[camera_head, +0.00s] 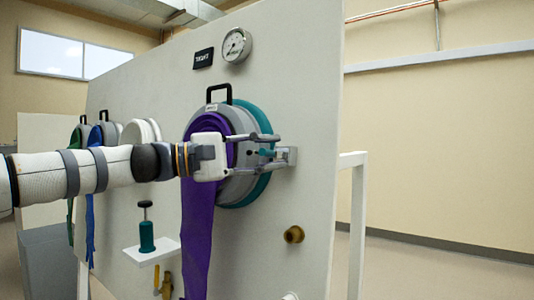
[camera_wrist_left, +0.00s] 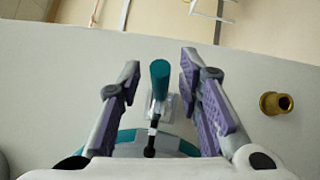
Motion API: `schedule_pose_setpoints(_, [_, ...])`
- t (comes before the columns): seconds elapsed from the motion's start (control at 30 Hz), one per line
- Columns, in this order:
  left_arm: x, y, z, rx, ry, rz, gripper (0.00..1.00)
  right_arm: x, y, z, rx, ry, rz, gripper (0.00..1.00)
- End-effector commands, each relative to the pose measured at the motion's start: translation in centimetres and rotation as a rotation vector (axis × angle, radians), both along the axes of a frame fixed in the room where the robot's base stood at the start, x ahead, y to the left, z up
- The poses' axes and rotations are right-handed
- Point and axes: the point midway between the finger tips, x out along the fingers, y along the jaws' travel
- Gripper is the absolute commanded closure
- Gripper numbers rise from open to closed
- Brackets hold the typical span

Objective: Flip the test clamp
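The test clamp (camera_head: 289,157) is on the grey panel, at the right edge of the round port with the teal ring (camera_head: 262,185). In the left wrist view its teal handle (camera_wrist_left: 160,78) stands between my fingers on a light metal mount. My left gripper (camera_head: 277,151) reaches across the front of the port. It is open, with its purple-padded fingers (camera_wrist_left: 165,98) on both sides of the handle and a visible gap on each side. In the head view the fingers and gripper partly hide the clamp. My right gripper is in neither view.
A purple glove (camera_head: 198,240) hangs from the port. A gauge (camera_head: 236,45) sits above, and a teal pump-like device (camera_head: 147,235) stands on a small white shelf (camera_head: 150,252) below. A brass fitting (camera_head: 294,234) projects at lower right. Other ports line the panel leftward.

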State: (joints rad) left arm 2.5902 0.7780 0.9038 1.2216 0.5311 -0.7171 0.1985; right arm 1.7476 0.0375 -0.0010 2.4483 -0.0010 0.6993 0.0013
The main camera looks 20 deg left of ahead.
Motion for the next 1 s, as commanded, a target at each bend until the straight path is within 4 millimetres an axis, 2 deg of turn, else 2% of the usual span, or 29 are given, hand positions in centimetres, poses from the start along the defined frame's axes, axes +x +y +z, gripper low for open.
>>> schedule_pose_setpoints(0.17, [-1.0,1.8,0.0,-0.002,-0.001,0.003,0.68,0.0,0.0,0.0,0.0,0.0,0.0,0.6])
schedule_pose_setpoints(0.4, [-4.5,7.3,-0.5,-0.003,-0.003,0.004,0.68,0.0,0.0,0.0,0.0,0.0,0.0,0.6])
schedule_pose_setpoints(0.5, [-5.6,8.9,-0.6,-0.002,-0.002,0.002,0.68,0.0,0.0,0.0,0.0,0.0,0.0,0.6])
schedule_pose_setpoints(0.63, [-6.3,9.9,-0.8,0.001,-0.001,0.0,0.68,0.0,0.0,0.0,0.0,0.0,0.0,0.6])
schedule_pose_setpoints(0.87, [-6.4,10.1,-0.8,0.0,0.0,-0.001,0.68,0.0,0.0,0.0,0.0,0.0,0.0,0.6])
schedule_pose_setpoints(0.9, [-6.4,10.1,-0.8,0.0,0.0,-0.001,0.7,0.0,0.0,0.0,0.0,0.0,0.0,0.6])
schedule_pose_setpoints(0.97, [-6.2,10.3,-1.5,0.004,0.01,0.003,0.84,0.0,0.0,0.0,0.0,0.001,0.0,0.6])
schedule_pose_setpoints(1.0, [-5.9,10.7,-3.0,0.012,0.034,0.009,0.93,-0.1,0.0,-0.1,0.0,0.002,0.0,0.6])
